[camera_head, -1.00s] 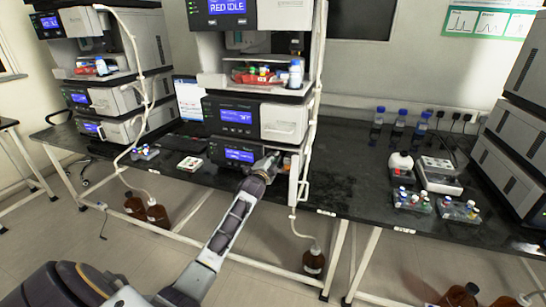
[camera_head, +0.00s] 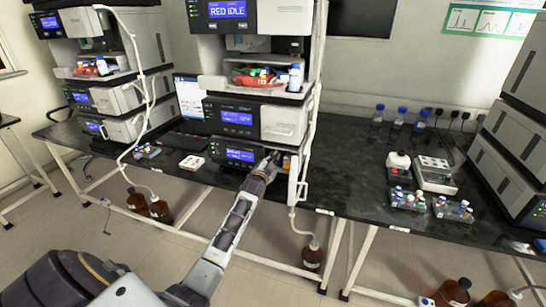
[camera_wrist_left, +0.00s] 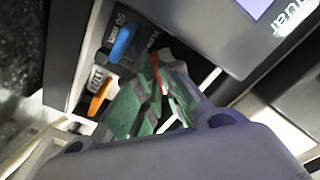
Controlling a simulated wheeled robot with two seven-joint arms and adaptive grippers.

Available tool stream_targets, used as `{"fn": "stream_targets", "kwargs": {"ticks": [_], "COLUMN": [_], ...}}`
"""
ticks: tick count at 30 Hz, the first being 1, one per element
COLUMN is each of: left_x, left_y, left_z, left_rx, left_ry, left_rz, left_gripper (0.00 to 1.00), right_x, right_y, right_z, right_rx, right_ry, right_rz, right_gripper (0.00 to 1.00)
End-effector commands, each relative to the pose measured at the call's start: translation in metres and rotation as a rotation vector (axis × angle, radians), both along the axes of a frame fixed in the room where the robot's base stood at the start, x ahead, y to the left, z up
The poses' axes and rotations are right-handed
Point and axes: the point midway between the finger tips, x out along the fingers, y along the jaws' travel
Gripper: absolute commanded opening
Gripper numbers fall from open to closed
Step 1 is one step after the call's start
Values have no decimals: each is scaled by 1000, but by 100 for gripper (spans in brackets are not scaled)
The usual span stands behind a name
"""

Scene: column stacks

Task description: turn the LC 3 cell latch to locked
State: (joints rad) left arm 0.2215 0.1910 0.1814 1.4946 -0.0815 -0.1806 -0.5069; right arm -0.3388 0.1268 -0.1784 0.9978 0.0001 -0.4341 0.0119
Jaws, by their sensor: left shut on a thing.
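My left gripper (camera_head: 274,160) reaches the right part of the lowest module's front (camera_head: 237,154) in the middle column stack. In the left wrist view, the gripper's green-padded fingers (camera_wrist_left: 158,92) are close together around a narrow piece with a red edge. This piece appears to be the cell latch (camera_wrist_left: 155,64); the fingers hide most of it, and its turn angle cannot be told. A blue piece (camera_wrist_left: 122,43) and an orange piece (camera_wrist_left: 100,98) sit on the dark panel beside the fingers. A small white label there is too blurred to read surely. My right gripper is not in view.
A white tube (camera_head: 307,150) hangs along the stack's right side, close to the gripper. Another stack (camera_head: 120,100) stands at left. Vial racks (camera_head: 410,199) and a white device (camera_head: 434,174) are on the right bench.

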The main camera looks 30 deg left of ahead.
Motion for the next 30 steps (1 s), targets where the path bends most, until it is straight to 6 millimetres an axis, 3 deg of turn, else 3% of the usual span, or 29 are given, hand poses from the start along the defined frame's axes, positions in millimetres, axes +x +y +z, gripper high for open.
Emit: {"fn": "stream_targets", "kwargs": {"ticks": [18, 30], "left_x": [0, 0], "left_y": [0, 0], "left_z": [0, -2], "left_rx": [-527, -710], "left_ry": [-121, -165], "left_rz": [2, 1], "left_gripper": [0, 0], "right_x": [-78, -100], "right_y": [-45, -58], "right_z": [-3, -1], "right_rx": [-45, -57], "right_ry": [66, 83], "right_rz": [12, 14], "right_gripper": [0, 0]}}
